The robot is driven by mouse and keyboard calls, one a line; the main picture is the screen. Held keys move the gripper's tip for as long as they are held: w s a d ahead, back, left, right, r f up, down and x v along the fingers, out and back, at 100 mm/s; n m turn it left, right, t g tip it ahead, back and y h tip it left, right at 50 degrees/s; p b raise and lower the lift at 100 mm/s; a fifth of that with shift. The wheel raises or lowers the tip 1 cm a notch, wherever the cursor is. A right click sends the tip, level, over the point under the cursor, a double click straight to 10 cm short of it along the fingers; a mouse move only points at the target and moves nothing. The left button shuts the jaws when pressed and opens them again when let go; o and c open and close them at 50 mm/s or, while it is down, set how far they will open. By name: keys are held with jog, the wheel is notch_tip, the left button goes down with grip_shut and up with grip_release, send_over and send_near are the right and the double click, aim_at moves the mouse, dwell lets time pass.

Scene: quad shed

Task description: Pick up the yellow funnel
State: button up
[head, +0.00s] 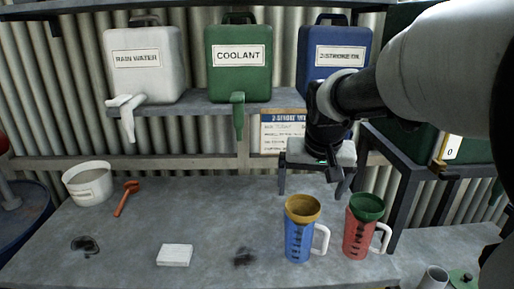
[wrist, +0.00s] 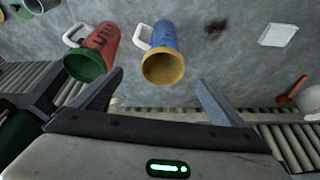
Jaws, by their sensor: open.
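The yellow funnel (head: 302,207) sits in the top of a blue measuring jug (head: 299,241) with a white handle, upright on the grey bench. In the wrist view the funnel (wrist: 163,67) shows as a yellow ring on the blue jug (wrist: 165,36), between and beyond the fingertips. My gripper (head: 312,190) is open and empty, behind and above the funnel in the head view. In the wrist view its two fingers (wrist: 160,82) stand wide apart, and I see no contact with the funnel.
A red jug (head: 356,238) with a green funnel (head: 367,206) stands close on the right. A white block (head: 174,255), orange scoop (head: 126,197) and white bucket (head: 88,183) are to the left. Canisters with spouts, including the green coolant one (head: 238,75), stand on a shelf behind.

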send_over(301, 214)
jog(key=s, duration=0.3)
notch_tip(301, 214, down, 8)
jog(key=shift+s+d+b, duration=0.1)
jog(key=shift+s+b, duration=0.05)
jog(key=shift+b, duration=0.15)
jog(key=shift+a+x, duration=0.15)
jog(key=shift+x, duration=1.2)
jog(key=shift+a+x, duration=0.15)
jog(key=shift+x, duration=1.15)
jog(key=shift+r, duration=0.1)
jog(key=c, duration=1.1)
